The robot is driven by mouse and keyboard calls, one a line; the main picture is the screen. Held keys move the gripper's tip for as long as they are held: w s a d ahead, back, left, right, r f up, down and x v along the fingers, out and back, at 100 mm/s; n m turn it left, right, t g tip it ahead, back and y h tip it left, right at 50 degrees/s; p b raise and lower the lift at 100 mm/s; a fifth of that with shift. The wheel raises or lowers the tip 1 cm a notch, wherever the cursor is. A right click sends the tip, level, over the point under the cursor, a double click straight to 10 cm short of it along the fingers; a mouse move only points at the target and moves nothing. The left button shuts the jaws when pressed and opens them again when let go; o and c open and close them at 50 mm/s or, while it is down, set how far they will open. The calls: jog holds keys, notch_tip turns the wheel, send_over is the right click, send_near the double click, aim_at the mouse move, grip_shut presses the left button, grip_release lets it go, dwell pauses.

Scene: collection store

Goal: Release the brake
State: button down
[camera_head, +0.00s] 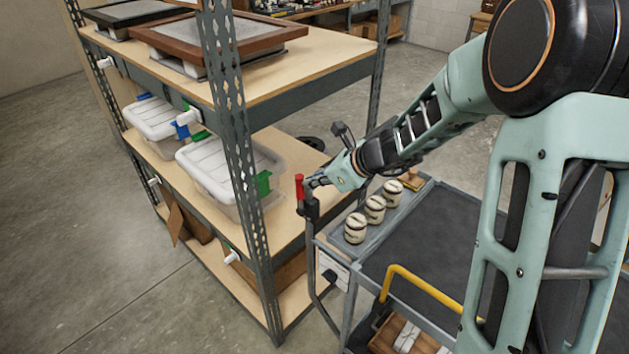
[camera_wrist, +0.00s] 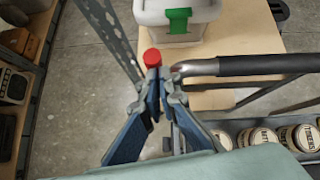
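The brake is a short upright lever with a red grip (camera_head: 299,187) at the handle end of the grey cart (camera_head: 428,235). In the wrist view its red top (camera_wrist: 152,57) shows just beyond my fingertips. My gripper (camera_head: 314,182) is right beside the lever, on its right in the head view. In the wrist view the fingers (camera_wrist: 160,84) come together at the tips, with no object visible between them. The lower part of the lever is hidden behind the fingers there, and I cannot tell whether they touch it.
The cart's black push handle (camera_wrist: 250,66) lies close to my fingers. Several labelled round tins (camera_head: 375,209) stand on the cart top. A shelf rack (camera_head: 228,110) with white lidded bins (camera_head: 225,170) stands close on the left. Bare floor (camera_head: 90,240) is left of the rack.

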notch_tip(320, 180, up, 10)
jog(key=s+d+p, duration=0.1)
jog(key=d+p, duration=0.1)
jog(key=p, duration=0.1)
jog(key=shift+f, duration=0.2)
dwell(0.4)
